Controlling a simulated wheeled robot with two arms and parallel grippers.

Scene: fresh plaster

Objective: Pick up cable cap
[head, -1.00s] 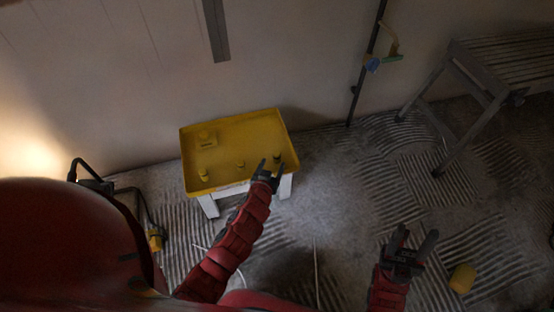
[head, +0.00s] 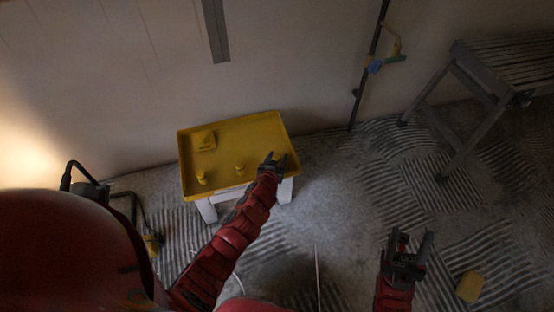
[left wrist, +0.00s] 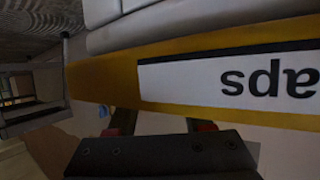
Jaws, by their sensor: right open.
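The yellow tray (head: 230,126) stands on a white stand by the wall. Two small yellow caps show in it, one at the front left (head: 201,178) and one near the front middle (head: 239,170). My left gripper (head: 275,160) is at the tray's front right, its fingers apart; whether a cap is between them is hidden. In the left wrist view, the tray's yellow wall (left wrist: 105,85) with an upside-down label hides the fingertips. My right gripper (head: 411,240) is open and empty, above the floor at the lower right.
A square yellow piece (head: 204,140) lies at the tray's back left. A yellow object (head: 469,287) is on the floor at the right. A grey slatted bench (head: 510,62) stands at the back right. A dark pole (head: 368,70) leans on the wall. The floor between is open.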

